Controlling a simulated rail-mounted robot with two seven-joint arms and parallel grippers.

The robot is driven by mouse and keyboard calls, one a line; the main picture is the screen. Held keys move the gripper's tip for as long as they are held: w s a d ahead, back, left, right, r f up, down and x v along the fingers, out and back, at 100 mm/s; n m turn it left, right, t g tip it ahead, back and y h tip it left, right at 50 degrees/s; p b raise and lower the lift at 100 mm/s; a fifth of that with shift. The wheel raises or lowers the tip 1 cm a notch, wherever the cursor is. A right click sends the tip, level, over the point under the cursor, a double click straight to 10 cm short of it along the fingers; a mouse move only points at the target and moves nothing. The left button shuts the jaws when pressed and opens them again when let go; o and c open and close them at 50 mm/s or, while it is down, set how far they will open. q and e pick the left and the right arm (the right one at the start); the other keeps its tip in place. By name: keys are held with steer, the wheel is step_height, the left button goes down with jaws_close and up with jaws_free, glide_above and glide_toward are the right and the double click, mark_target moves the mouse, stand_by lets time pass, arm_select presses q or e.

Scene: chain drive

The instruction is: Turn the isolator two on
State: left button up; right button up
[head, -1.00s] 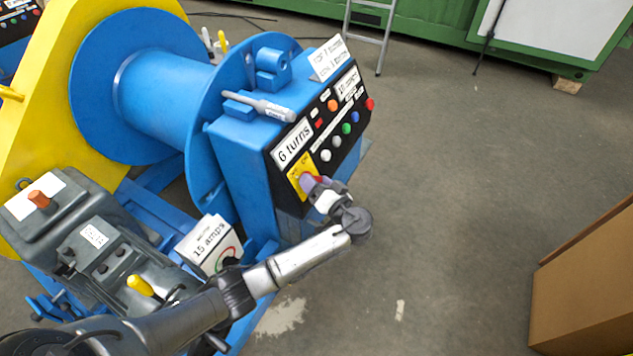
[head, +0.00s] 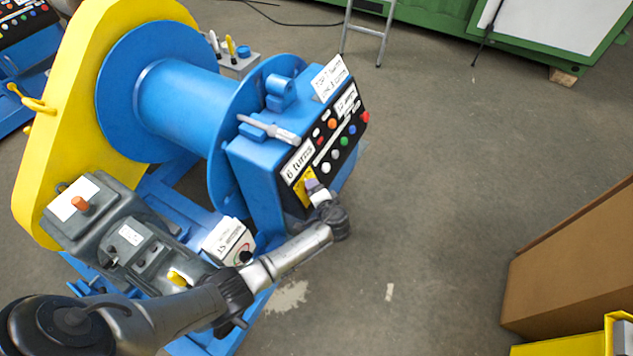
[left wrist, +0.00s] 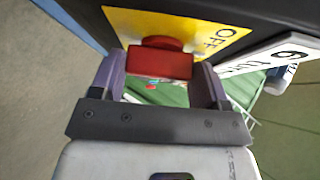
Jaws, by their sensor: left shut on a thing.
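The isolator's yellow plate (head: 300,194) is on the lower front of the blue machine's black control panel (head: 335,130). In the left wrist view the plate (left wrist: 185,25) shows the word OFF beside a red switch handle (left wrist: 160,63). My left gripper (head: 313,187) reaches the plate in the head view and hides most of the switch there. In the left wrist view its purple fingers (left wrist: 160,78) are on either side of the red handle, shut on it. The handle's exact turn angle is hard to tell. My right gripper is in neither view.
Coloured buttons and a "6 turns" label (head: 297,159) are just above the plate. A grey-handled tool (head: 268,129) lies on the panel box. Floor to the right is clear up to a brown box (head: 575,265).

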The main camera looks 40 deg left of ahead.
arm_select(q)
steer(key=m+h+p, duration=0.1)
steer(key=m+p, duration=0.1)
steer(key=p, duration=0.2)
steer(key=r+m+g+h+p, duration=0.1)
steer(key=m+p, duration=0.1)
steer(key=p, duration=0.1)
steer(key=shift+w+a+r+h+p, duration=0.1)
steer(key=shift+a+h+p, duration=0.05)
steer(key=shift+h+p, duration=0.2)
steer(key=m+g+h+p, duration=0.1)
steer(key=m+p, duration=0.1)
steer(key=shift+p, duration=0.3)
steer(key=shift+f+m, duration=0.25)
steer(key=shift+m, duration=0.05)
steer(key=o, duration=0.9)
steer(key=shift+w, duration=0.1)
steer(key=shift+o, duration=0.2)
